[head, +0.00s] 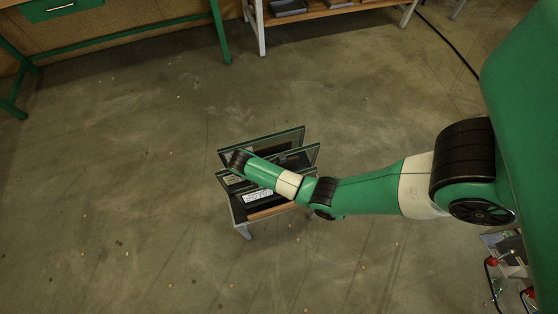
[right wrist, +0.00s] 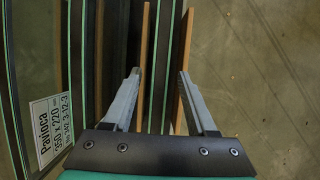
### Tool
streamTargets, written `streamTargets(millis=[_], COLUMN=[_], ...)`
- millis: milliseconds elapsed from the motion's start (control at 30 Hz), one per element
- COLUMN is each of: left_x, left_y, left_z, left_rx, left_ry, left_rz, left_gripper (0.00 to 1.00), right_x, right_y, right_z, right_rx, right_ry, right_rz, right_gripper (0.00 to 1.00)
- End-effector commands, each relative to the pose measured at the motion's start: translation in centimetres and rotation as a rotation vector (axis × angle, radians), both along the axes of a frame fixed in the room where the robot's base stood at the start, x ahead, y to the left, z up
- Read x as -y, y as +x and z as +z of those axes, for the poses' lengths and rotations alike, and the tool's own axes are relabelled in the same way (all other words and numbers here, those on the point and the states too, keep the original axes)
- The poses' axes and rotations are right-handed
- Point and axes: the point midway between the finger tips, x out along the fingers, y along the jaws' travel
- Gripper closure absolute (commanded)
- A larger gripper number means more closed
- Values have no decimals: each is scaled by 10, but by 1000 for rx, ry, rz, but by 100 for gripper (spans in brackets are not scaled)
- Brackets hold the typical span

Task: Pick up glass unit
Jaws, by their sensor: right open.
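Several dark glass units with green edges lean in a small rack in the middle of the head view, one at the back (head: 285,140) and one with a white label (head: 257,196) lower down. The rack (head: 267,213) has a pale leg and a wooden edge. My right arm reaches over them from the right; its jaws are hidden in the head view. My left gripper is not in view.
A green-framed bench (head: 120,38) stands at the back left. A wooden shelf table (head: 320,12) with grey trays is at the back. Red-handled items (head: 505,262) sit at the lower right. Bare concrete floor surrounds the rack.

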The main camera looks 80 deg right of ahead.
Motion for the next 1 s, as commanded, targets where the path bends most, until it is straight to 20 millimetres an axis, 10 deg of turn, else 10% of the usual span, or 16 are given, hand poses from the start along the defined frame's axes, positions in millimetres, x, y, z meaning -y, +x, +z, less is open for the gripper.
streamTargets(millis=[367, 700, 1000], left_x=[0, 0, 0], left_y=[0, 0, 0], left_z=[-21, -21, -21], left_rx=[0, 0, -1], left_ry=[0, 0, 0], left_rz=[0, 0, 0], left_gripper=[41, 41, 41], right_x=[0, 0, 0], right_y=[-2, -2, -2], right_z=[-28, -28, -28], right_rx=[0, 0, 0], right_ry=[0, -1, 1], right_rz=[10, 9, 9], right_gripper=[43, 100, 100])
